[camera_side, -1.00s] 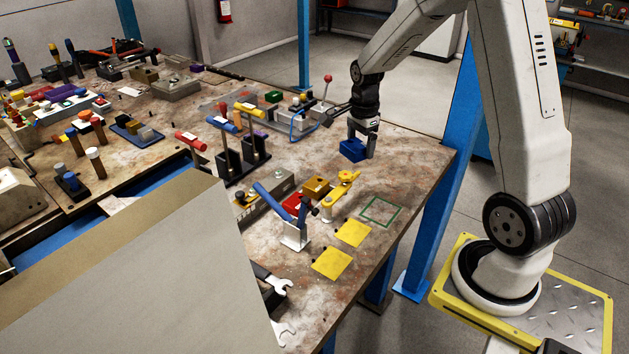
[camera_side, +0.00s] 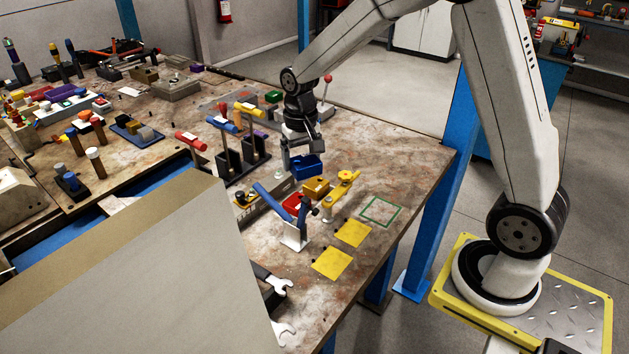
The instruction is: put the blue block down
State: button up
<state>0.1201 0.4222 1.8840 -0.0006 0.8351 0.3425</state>
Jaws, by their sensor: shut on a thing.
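The blue block (camera_side: 309,167) is held at the fingertips of my gripper (camera_side: 302,158), near the middle of the workbench. My gripper points down and is shut on the block.
A green square outline (camera_side: 381,212) and two yellow squares (camera_side: 352,234) mark the bench's right side. A blue-handled clamp (camera_side: 278,205) and a yellow-handled clamp (camera_side: 342,190) stand nearby. Upright tools (camera_side: 228,152) stand to the left. The bench's back right corner is clear.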

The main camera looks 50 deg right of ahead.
jog(key=a+n, duration=0.5)
jog(key=shift+w+a+r, duration=0.1)
jog(key=shift+w+r, duration=0.2)
jog(key=shift+w, duration=0.05)
dwell(0.5)
